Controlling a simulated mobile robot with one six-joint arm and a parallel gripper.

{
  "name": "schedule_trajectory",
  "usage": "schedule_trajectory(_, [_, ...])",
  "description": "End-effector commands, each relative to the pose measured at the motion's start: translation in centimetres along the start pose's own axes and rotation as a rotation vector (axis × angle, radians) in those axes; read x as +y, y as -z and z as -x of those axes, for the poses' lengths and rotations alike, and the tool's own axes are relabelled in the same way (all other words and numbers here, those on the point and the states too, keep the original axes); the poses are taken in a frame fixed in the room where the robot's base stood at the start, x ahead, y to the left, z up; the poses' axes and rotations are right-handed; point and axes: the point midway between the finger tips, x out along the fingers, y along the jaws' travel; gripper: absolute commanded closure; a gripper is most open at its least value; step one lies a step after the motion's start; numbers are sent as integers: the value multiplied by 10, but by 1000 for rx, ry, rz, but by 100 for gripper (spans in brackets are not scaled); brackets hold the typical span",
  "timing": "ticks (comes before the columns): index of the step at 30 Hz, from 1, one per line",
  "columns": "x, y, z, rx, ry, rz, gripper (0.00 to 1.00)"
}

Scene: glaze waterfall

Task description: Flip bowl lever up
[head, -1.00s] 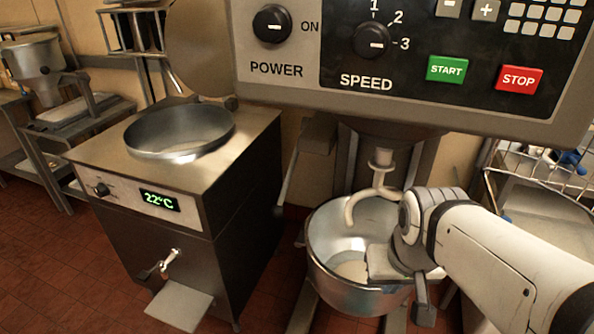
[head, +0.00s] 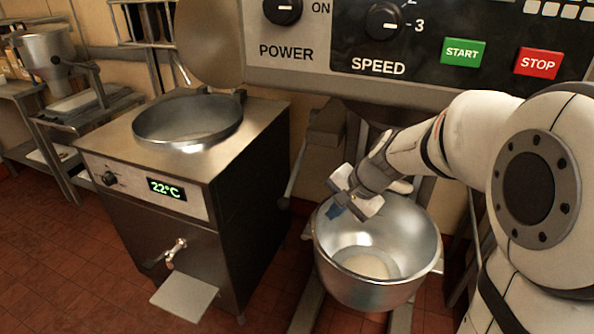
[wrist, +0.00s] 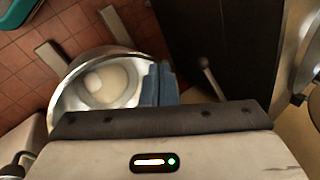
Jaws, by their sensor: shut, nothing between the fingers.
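The bowl lever (head: 291,180) is a thin grey rod at the left side of the mixer, its lower end hanging down left of the bowl. It also shows in the wrist view (wrist: 209,75), with a rounded knob, to the right of my fingers. My gripper (head: 335,211) is shut and empty over the back left part of the bowl, right of the lever and apart from it. Its blue fingers (wrist: 158,85) lie together in the wrist view. The steel mixer bowl (head: 420,245) holds pale dough (head: 366,263). My arm hides the dough hook.
A steel cooker (head: 255,165) with a 22°C display (head: 166,189) stands left of the lever. The mixer's control panel (head: 420,60) overhangs the bowl. Open tiled floor (head: 60,270) lies at the front left.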

Motion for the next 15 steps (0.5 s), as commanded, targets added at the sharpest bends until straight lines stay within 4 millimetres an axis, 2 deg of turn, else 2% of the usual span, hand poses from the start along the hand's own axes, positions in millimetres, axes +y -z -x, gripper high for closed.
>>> schedule_trajectory(1, [-11, 15, -23, -17, 31, -88, 100])
schedule_trajectory(7, [-52, 76, -103, -60, 167, -472, 100])
schedule_trajectory(12, [-67, 121, -168, -85, 250, -767, 100])
schedule_trajectory(15, [-68, 141, -199, -93, 283, -903, 100])
